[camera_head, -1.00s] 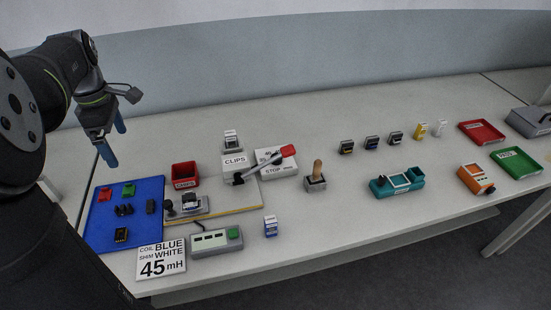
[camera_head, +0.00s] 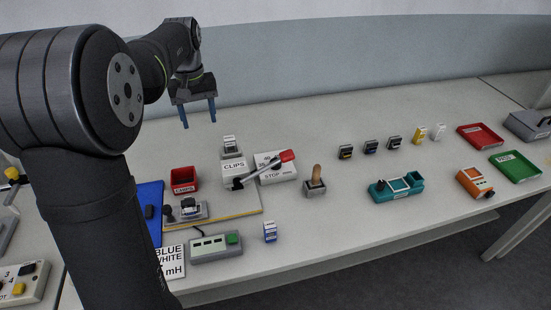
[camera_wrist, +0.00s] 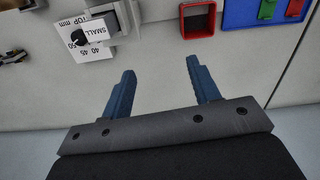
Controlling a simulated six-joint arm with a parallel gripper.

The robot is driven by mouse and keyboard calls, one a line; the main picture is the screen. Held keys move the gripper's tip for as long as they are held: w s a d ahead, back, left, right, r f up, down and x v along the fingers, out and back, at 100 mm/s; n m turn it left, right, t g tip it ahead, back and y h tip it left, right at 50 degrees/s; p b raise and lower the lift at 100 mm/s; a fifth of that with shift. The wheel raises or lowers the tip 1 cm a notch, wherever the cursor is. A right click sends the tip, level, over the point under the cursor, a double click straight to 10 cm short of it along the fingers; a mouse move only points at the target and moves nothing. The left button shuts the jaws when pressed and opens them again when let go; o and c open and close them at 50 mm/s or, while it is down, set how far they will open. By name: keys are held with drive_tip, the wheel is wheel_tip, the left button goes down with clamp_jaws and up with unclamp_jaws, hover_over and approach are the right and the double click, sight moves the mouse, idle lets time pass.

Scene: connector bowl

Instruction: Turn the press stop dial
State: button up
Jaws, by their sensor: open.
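The press stop plate (camera_head: 275,176), white with numbers and the word STOP, stands behind the press lever with the red handle (camera_head: 287,156). The lever crosses in front of it and I cannot make out the dial there. My gripper (camera_head: 199,122) is open and empty, raised above the table behind and left of the press. Its blue fingers (camera_wrist: 160,74) are apart, touching nothing.
A grey box with a green button (camera_head: 233,239) is in front.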

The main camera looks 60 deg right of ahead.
drive_tip(key=s+d+f+m, duration=0.2)
drive_tip(key=s+d+m, duration=1.2)
drive_tip(key=s+m, duration=0.1)
wheel_tip(320, 180, down, 18)
drive_tip(key=shift+a+r, duration=0.1)
drive_tip(key=shift+r, duration=0.15)
drive_tip(key=c, duration=1)
